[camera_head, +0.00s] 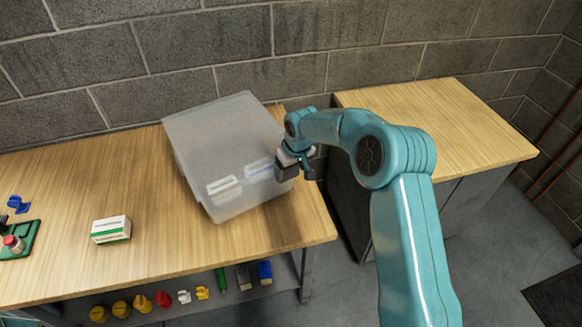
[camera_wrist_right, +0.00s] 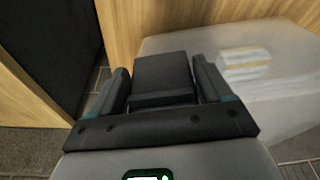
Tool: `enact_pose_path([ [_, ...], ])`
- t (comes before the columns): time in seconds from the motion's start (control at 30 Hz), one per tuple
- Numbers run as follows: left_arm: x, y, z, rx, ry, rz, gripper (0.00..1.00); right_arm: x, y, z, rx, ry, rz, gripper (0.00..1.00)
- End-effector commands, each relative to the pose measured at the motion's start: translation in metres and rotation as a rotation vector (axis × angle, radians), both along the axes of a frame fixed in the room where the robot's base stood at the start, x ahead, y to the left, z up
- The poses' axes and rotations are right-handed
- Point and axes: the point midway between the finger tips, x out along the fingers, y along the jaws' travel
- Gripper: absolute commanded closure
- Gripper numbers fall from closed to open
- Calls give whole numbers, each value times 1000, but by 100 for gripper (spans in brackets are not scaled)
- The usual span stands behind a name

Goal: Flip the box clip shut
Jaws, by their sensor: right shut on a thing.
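A translucent pale plastic box (camera_head: 225,140) with a lid stands turned at an angle on the wooden table. Two label-like patches are on its near side. My right gripper (camera_head: 293,170) is at the box's right side, near the front. In the right wrist view, the fingers of my right gripper (camera_wrist_right: 162,85) are on both sides of a dark block, which looks like the box clip (camera_wrist_right: 162,72). The box (camera_wrist_right: 270,85) fills the right of that view. How far the clip is turned is hard to tell. My left gripper is not in view.
A small white and green carton (camera_head: 111,230) lies left of the box. A green tray (camera_head: 22,238) and a blue piece (camera_head: 18,205) are at the far left. Several small coloured items lie on a shelf below. A second wooden-topped cabinet (camera_head: 440,115) stands right, across a gap.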

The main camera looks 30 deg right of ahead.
Motion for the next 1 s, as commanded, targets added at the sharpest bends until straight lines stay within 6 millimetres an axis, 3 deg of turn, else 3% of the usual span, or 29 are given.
enact_pose_path([
  [0.17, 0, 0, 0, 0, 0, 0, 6, -1, -1, 0, 0, 0, -1, 76],
  [0.2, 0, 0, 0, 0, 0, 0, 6, -1, -1, 0, 0, 0, -1, 15],
  [0.23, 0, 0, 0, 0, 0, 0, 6, -1, -1, 0, 0, 0, -1, 11],
  [0.53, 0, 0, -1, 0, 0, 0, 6, -1, 0, 1, 1, -1, -2, 11],
  [0.67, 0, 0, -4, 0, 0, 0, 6, -2, -1, 13, 0, -5, -3, 11],
  [1.0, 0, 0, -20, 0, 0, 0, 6, -23, -2, 97, 0, -8, -2, 11],
])
